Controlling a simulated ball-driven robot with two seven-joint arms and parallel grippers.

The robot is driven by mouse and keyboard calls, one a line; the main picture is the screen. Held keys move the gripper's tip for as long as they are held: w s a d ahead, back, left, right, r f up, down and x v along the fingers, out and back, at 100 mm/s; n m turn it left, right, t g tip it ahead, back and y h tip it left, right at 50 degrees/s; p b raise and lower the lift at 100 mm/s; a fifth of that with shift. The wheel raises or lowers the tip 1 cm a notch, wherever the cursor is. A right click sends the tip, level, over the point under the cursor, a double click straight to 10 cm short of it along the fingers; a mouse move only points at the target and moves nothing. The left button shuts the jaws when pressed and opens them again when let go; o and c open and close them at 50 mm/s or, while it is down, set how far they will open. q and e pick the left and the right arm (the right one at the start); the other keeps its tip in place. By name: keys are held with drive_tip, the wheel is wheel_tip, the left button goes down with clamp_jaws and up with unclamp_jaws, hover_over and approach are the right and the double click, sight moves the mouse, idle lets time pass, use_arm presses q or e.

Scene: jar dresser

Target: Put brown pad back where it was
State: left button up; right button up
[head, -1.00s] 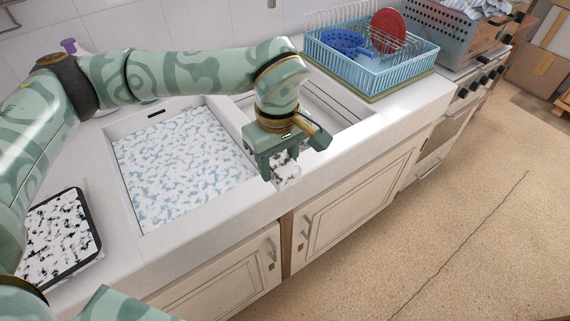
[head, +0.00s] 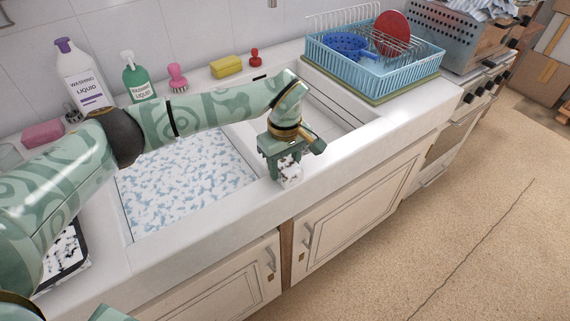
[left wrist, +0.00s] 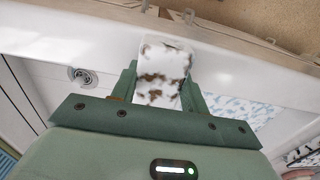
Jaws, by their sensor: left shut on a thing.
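A small white pad with brown patches (head: 290,171) is held in my left gripper (head: 285,155), which is shut on it. The pad hangs over the front rim of the sink, near the divider between the two basins. In the left wrist view the pad (left wrist: 162,72) shows upright between the fingers, with the white sink front behind it. My right gripper is not in view.
The left basin (head: 185,190) holds white and blue mottled contents; the right basin looks empty. A blue dish rack (head: 372,72) stands to the right. Bottles (head: 82,85), a yellow sponge (head: 226,66) and a pink sponge (head: 42,133) line the back. A black-and-white tray lies left.

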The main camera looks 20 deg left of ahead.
sight(285, 164)
use_arm(q)
drive_tip(key=shift+f, duration=0.1)
drive_tip(key=o, duration=1)
drive_tip(key=shift+c, duration=0.2)
wheel_tip(285, 164, up, 12)
drive_tip(key=p, duration=0.2)
drive_tip(key=shift+r, duration=0.2)
